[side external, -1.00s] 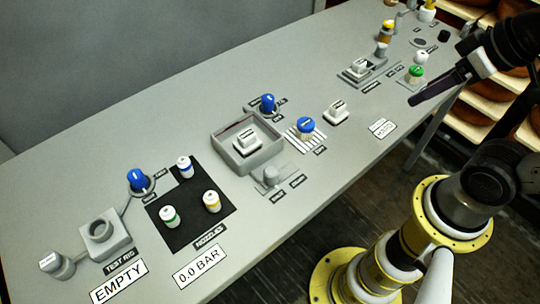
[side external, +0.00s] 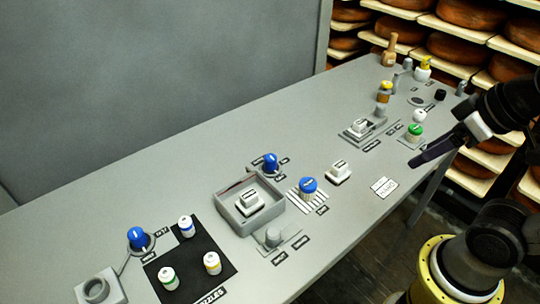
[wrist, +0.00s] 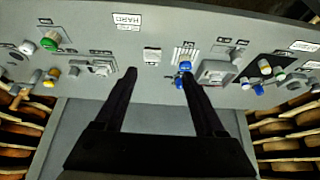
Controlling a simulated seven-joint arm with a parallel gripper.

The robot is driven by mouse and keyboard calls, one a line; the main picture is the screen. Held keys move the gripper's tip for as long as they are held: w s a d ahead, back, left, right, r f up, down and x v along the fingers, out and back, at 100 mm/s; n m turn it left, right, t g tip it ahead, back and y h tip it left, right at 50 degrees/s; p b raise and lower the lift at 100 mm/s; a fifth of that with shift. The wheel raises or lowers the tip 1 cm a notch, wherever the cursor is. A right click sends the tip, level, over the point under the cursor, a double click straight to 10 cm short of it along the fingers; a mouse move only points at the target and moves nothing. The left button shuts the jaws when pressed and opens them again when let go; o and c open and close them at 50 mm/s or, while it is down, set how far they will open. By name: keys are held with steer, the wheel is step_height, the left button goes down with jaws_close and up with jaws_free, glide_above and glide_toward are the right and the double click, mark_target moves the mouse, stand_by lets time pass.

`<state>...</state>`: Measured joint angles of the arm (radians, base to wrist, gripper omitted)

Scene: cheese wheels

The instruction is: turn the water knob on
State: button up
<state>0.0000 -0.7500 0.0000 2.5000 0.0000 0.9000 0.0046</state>
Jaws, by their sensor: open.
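Two blue knobs with white pointer marks stand on the grey table in the side view: one blue knob (side external: 270,163) behind the square basin, another blue knob (side external: 138,238) beside the black mat. Their labels are too small to read, so I cannot tell which is for water. A blue-capped piece (side external: 308,186) sits on a striped pad. My gripper (side external: 428,157) is over the right front of the table, near the green-capped piece (side external: 415,131), apart from both knobs. In the wrist view my gripper (wrist: 158,76) has its fingers wide apart with nothing between them.
The square basin (side external: 222,217) holds a white block. The black mat (side external: 232,262) carries several small capped nozzles. Bottles, including a brown bottle (side external: 390,50), stand at the far end. Cheese shelves (side external: 470,40) are behind.

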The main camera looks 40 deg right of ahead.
steer(key=w+a+r+m+y, duration=0.1)
steer(key=w+a+r+m, duration=0.2)
steer(key=w+r+m, duration=0.35)
steer(key=m+g+y, duration=0.3)
steer(key=m+g, duration=0.1)
steer(key=m, duration=0.5)
glide_above(272, 155)
steer(key=s+d, duration=0.4)
step_height(272, 155, down, 3)
steer(key=w+f+g, duration=0.2)
steer(key=w+f, duration=0.3)
steer(key=f, duration=0.7)
steer(key=shift+y, duration=0.3)
steer(key=x, duration=1.2)
steer(key=shift+s+d+f, duration=0.15)
steer(key=shift+s+d, duration=0.05)
steer(key=shift+s, duration=0.15)
steer(key=shift+c, duration=0.2)
jaws_close()
